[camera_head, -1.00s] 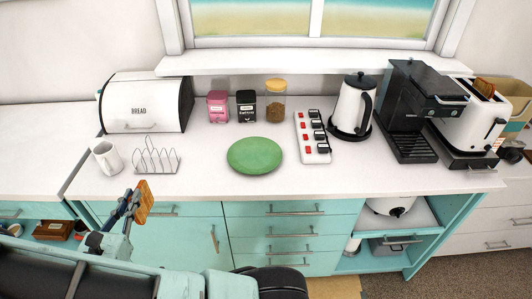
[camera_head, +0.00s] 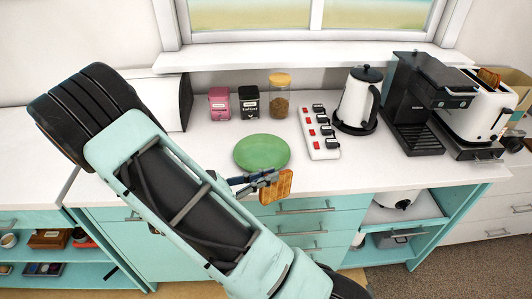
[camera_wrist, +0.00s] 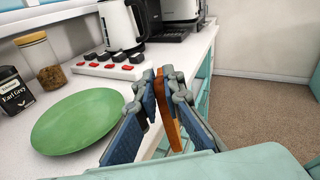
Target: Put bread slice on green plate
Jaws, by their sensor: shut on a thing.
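The bread slice (camera_head: 277,187) is toasted brown and held upright in my gripper (camera_head: 262,180), just off the counter's front edge. In the wrist view the bread slice (camera_wrist: 168,112) shows edge-on between the fingers of my gripper (camera_wrist: 165,85). The green plate (camera_head: 262,152) lies flat and empty on the white counter, just behind the gripper in the head view. In the wrist view the green plate (camera_wrist: 75,120) is to the left of the bread and apart from it.
A power strip (camera_head: 319,132) lies right of the plate, with a kettle (camera_head: 356,100), a coffee machine (camera_head: 415,100) and a toaster (camera_head: 478,110) beyond. A pink tin (camera_head: 219,102), a black tin (camera_head: 249,102) and a glass jar (camera_head: 279,100) stand behind the plate. My arm hides the counter's left part.

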